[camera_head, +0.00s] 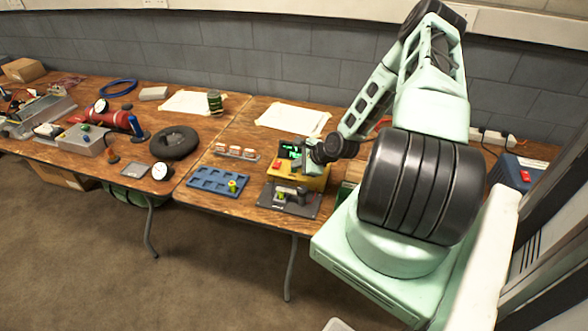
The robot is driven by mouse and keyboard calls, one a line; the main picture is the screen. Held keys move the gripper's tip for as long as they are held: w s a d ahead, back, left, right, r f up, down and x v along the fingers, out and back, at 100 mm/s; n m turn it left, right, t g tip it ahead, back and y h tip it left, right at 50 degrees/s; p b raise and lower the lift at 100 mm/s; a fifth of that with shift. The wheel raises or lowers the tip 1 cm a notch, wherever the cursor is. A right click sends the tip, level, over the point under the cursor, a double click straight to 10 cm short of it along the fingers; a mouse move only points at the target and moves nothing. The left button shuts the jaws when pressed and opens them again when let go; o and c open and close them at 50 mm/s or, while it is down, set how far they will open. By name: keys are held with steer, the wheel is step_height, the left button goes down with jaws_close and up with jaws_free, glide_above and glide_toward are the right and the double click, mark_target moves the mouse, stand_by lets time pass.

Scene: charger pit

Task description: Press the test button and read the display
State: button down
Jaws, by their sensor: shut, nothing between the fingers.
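A yellow tester (315,183) stands on the right-hand table, with a dark display (292,151) at its back showing green characters too small to read. A red button (281,163) shows on its left top face. My gripper (298,171) is shut and empty. It hangs over the tester, just right of the red button, and covers part of the tester and display. I cannot tell whether it touches anything.
In front of the tester lies a dark plate with a fixture (290,199). A blue tray (213,182) and a rack of small parts (236,152) are to the left. Paper sheets (293,118) lie behind. The left table holds a black ring (174,143) and several tools.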

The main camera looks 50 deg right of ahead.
mark_target(297, 172)
steer(key=shift+r+p, duration=0.65)
steer(key=shift+r, duration=0.2)
steer(key=shift+r, duration=0.1)
step_height(297, 172, up, 5)
steer(key=p, duration=0.4)
stand_by(0.6)
